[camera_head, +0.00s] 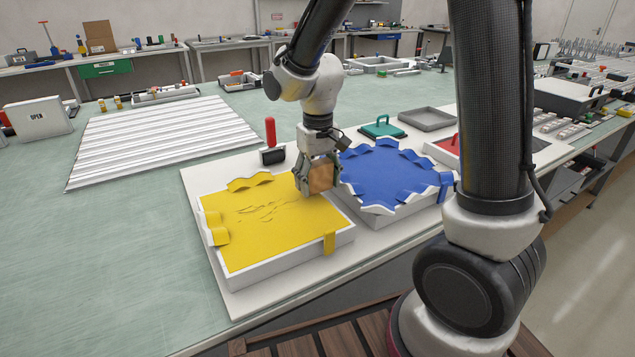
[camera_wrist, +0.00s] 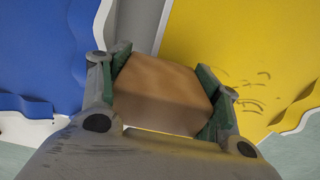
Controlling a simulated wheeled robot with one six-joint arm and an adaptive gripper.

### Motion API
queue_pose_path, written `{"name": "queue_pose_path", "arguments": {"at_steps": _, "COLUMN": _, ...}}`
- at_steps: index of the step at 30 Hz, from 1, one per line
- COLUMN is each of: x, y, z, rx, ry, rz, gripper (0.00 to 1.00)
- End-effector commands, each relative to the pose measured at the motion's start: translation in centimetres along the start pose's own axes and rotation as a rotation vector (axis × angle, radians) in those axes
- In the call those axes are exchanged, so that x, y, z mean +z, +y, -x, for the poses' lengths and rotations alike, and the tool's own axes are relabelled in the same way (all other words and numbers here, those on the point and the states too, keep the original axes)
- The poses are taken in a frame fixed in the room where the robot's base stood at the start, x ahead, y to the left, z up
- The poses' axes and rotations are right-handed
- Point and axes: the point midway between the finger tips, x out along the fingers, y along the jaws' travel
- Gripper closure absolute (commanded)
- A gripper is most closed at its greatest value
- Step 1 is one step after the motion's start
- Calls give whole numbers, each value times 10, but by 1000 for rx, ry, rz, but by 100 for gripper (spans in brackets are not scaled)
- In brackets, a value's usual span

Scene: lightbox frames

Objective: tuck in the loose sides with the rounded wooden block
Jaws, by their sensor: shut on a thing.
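My gripper (camera_head: 318,180) is shut on the rounded wooden block (camera_head: 321,178). In the wrist view the block (camera_wrist: 163,92) sits between the two green-padded fingers. The gripper is at the right edge of the yellow-covered frame (camera_head: 268,275), beside the blue-covered frame (camera_head: 385,207). The yellow sheet (camera_head: 275,235) has wrinkles in its middle. Loose yellow flaps curl up at its back edge (camera_head: 250,182) and left edge (camera_head: 215,228). One yellow strip (camera_head: 329,243) hangs over the front right edge. The blue sheet (camera_head: 385,172) has several wavy flaps around its rim. Whether the block touches the yellow frame is unclear.
Both frames rest on a white board (camera_head: 228,287) on the green table (camera_head: 110,240). A red-handled tool (camera_head: 271,145) stands behind the yellow frame. A green-handled block (camera_head: 382,128) and grey tray (camera_head: 426,119) lie behind the blue frame. A white ribbed panel (camera_head: 160,138) is at left.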

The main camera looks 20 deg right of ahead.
Motion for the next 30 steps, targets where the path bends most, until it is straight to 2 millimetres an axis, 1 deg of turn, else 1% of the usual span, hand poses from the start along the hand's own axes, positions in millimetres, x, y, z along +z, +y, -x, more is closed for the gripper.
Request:
{"name": "queue_pose_path", "arguments": {"at_steps": 3, "x": -1, "y": 0, "z": 12, "rx": -1, "ry": 4, "rz": 0, "gripper": 56}}
{"name": "queue_pose_path", "arguments": {"at_steps": 18, "x": -1, "y": 0, "z": 55, "rx": 0, "ry": 4, "rz": 0, "gripper": 57}}
{"name": "queue_pose_path", "arguments": {"at_steps": 22, "x": -1, "y": 0, "z": 59, "rx": 0, "ry": 3, "rz": 0, "gripper": 57}}
{"name": "queue_pose_path", "arguments": {"at_steps": 30, "x": -1, "y": 0, "z": 59, "rx": 0, "ry": 2, "rz": 0, "gripper": 57}}
